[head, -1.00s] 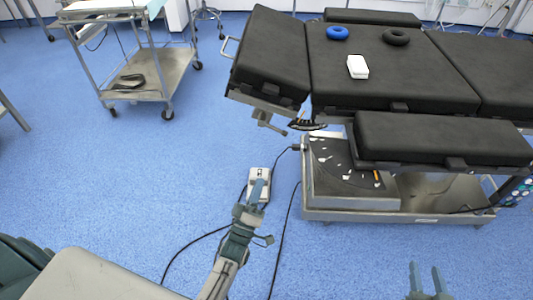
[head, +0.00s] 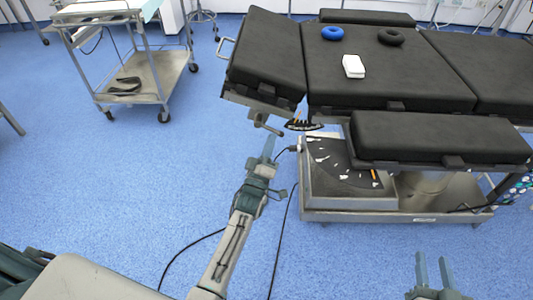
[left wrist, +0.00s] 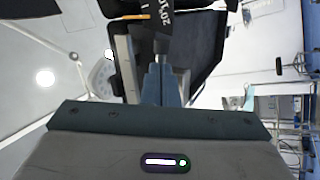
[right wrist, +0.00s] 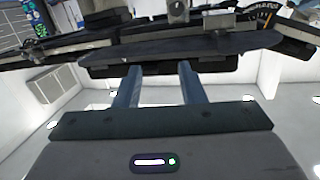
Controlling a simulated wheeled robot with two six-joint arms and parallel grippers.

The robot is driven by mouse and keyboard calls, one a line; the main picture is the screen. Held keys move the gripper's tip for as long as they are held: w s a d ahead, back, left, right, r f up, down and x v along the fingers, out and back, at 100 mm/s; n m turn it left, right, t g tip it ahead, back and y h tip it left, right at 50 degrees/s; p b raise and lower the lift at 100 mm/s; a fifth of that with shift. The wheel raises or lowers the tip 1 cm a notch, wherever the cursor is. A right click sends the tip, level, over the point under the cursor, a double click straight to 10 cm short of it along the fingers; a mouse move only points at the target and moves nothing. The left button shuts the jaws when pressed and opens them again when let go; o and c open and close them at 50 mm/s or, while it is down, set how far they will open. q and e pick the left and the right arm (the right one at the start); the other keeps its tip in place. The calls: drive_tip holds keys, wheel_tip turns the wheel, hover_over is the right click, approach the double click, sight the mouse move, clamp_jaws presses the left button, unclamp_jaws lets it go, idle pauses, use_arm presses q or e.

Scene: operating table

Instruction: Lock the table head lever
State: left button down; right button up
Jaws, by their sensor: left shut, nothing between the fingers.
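The operating table's head section (head: 266,55) is tilted up at the table's left end. In the left wrist view, the shut fingers (left wrist: 161,80) point toward the table's underside, with the scale (left wrist: 172,18) just beyond. My right gripper (head: 433,262) is open and empty at the lower right; its fingers also show in the right wrist view (right wrist: 158,75).
A blue ring (head: 332,33), a black ring (head: 391,36) and a white box (head: 353,66) lie on the table top. The table base (head: 350,203) stands below. A steel trolley (head: 160,78) is at the upper left. The blue floor between is clear apart from cables.

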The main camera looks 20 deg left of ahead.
use_arm(q)
drive_tip(key=shift+w, duration=0.1)
use_arm(e)
drive_tip(key=shift+w+r, duration=0.15)
drive_tip(key=shift+r, duration=0.05)
